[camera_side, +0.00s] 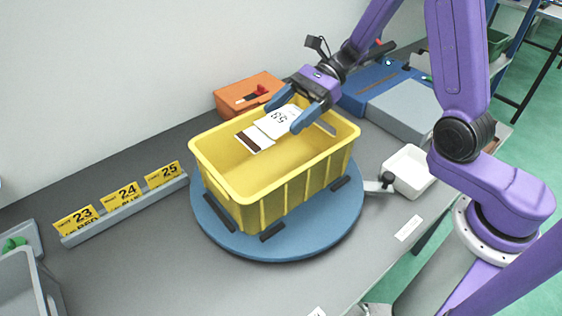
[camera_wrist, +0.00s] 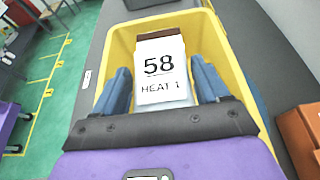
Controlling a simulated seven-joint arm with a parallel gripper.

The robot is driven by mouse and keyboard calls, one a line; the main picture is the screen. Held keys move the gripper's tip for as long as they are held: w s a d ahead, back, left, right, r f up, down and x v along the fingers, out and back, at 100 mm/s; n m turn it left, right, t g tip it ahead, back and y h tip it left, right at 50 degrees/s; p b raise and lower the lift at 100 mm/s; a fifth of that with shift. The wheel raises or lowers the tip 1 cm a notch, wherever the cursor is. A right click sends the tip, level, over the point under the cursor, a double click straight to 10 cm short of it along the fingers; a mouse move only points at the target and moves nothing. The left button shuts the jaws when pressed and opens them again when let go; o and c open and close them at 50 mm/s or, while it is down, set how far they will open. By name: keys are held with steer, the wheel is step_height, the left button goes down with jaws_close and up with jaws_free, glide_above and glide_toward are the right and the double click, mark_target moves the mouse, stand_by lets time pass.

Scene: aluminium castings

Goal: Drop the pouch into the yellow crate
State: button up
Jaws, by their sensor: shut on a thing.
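The pouch (camera_side: 277,122) is white and flat, printed with "58" and with a dark brown band at its lower end. It also shows in the wrist view (camera_wrist: 162,85), with "58" and "HEAT 1" readable. My gripper (camera_side: 284,118) has blue fingers and is shut on the pouch, holding it over the open top of the yellow crate. In the wrist view my gripper (camera_wrist: 160,68) has a finger on each side of the pouch. The yellow crate (camera_side: 288,197) stands upright, and the visible part of its floor is bare. The pouch and fingers hide part of its inside.
The crate stands on a round blue turntable (camera_side: 215,233). An orange bin (camera_side: 232,100) is behind it, and a white tray (camera_side: 410,172) is to the right. Yellow number cards (camera_side: 122,194) stand in a rail at left. The front of the grey bench is mostly clear.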

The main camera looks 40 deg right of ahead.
steer(key=shift+f, duration=1)
steer(key=o, duration=1.1)
steer(key=v, duration=1.7)
steer(key=shift+d, duration=0.3)
